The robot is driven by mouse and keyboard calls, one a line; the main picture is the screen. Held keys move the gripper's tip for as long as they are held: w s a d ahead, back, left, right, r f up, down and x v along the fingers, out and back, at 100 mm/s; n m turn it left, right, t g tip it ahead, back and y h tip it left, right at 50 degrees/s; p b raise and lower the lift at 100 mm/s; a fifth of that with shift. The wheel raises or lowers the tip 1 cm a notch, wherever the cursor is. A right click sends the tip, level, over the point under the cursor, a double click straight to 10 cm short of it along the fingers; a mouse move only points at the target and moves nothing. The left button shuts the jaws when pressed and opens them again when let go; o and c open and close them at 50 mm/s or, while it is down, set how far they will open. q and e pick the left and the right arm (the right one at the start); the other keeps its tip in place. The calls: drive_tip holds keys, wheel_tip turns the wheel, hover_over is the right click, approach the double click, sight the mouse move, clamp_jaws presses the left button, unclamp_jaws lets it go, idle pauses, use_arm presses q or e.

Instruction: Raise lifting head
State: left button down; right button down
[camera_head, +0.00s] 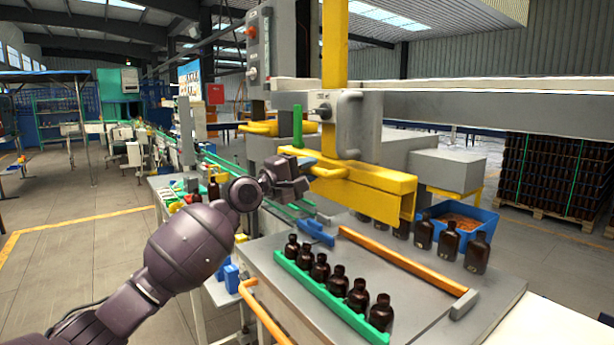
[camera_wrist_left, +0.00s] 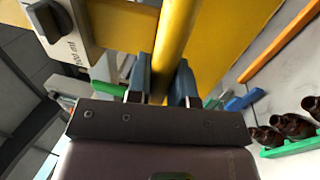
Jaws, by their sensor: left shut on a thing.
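The lifting head is a yellow beam (camera_head: 365,188) with a grey block (camera_head: 358,125) above it, on a yellow upright column (camera_head: 334,45). A yellow bar handle (camera_head: 328,172) sticks out at its left end. My left gripper (camera_head: 306,174) reaches this handle from the left. In the left wrist view the yellow bar (camera_wrist_left: 176,45) runs between the two blue-grey fingers of my left gripper (camera_wrist_left: 163,82), which are shut on it. The beam hangs above the table (camera_head: 390,285), behind a row of amber bottles (camera_head: 338,281). My right gripper is not in view.
A green rail (camera_head: 318,290) runs beside the front bottles, and an orange rail (camera_head: 400,258) lies behind them. More amber bottles (camera_head: 448,240) stand under and right of the beam. A blue crate (camera_head: 488,222) is behind. A control box (camera_head: 258,50) stands left of the column.

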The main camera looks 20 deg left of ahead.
use_arm(q)
drive_tip(key=shift+r, duration=0.4)
drive_tip(key=c, duration=1)
unclamp_jaws()
drive_tip(key=shift+f, duration=0.15)
drive_tip(key=b+v, duration=0.1)
drive_tip(key=v, duration=0.9)
drive_tip(key=shift+s+a+f, duration=0.1)
drive_tip(key=shift+s+a, duration=0.1)
drive_tip(key=shift+s, duration=0.15)
